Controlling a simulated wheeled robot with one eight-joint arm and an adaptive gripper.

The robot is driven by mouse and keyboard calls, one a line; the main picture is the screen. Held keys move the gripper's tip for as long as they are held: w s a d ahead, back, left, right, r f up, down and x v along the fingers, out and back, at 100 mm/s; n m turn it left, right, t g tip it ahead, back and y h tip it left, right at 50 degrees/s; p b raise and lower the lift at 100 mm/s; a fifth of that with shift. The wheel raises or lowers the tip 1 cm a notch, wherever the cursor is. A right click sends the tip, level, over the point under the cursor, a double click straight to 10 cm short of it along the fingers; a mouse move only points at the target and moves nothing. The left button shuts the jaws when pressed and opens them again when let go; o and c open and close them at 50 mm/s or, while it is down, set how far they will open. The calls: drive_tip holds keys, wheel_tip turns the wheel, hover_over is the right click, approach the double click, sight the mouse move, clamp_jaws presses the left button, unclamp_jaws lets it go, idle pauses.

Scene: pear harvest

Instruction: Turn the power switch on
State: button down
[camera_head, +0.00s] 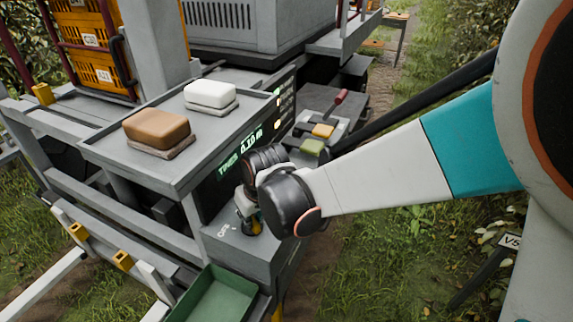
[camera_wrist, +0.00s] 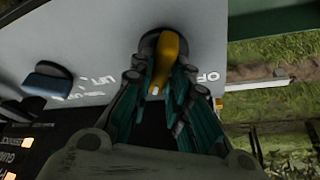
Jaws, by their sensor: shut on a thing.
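The power switch has a yellow handle on a dark round base; in the wrist view the yellow handle (camera_wrist: 171,52) stands between my teal fingers. Letters beginning "OF" show to its right; the rest is covered by a finger. My gripper (camera_wrist: 160,88) is shut on the handle. In the head view my gripper (camera_head: 248,208) reaches down to the grey console top (camera_head: 228,247), and a bit of the yellow switch (camera_head: 257,228) shows beneath it. My wrist hides most of the switch there, so I cannot tell its exact turn angle.
A lit display (camera_head: 240,150) stands behind the switch. A grey shelf (camera_head: 110,150) holds a brown block and a white block. Coloured levers (camera_head: 323,130) are beyond my wrist. A green tray (camera_head: 215,298) lies in front. A dark blue knob (camera_wrist: 47,80) is left of the switch.

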drive_tip(key=shift+s, duration=0.1)
drive_tip(key=c, duration=1.5)
unclamp_jaws()
